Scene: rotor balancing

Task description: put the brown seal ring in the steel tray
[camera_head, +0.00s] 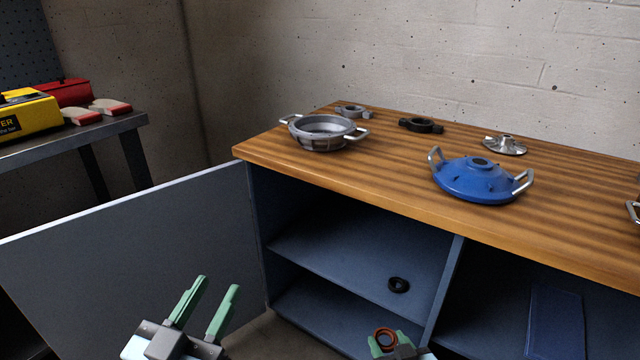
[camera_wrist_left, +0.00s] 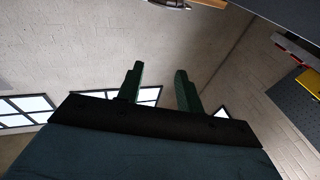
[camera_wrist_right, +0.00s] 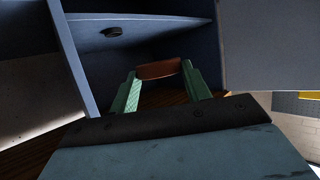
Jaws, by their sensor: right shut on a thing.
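The brown seal ring (camera_head: 384,337) is held in my right gripper (camera_head: 390,342) in front of the cabinet, low in the head view. In the right wrist view the ring (camera_wrist_right: 159,70) sits between the green fingertips of my right gripper (camera_wrist_right: 158,74). The steel tray is likely the round steel pan with two handles (camera_head: 322,143) on the wooden top at the back left, well above and away from the ring. My left gripper (camera_head: 212,284) is open and empty before the open cabinet door; it also shows in the left wrist view (camera_wrist_left: 160,72).
A black ring (camera_head: 398,285) lies on the cabinet shelf (camera_head: 340,265). The open door (camera_head: 140,260) stands at left. On the wooden top (camera_head: 390,170) are a blue two-handled housing (camera_head: 480,180), a silver flanged part (camera_head: 505,145), a black bracket (camera_head: 421,125) and a grey bracket (camera_head: 352,111).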

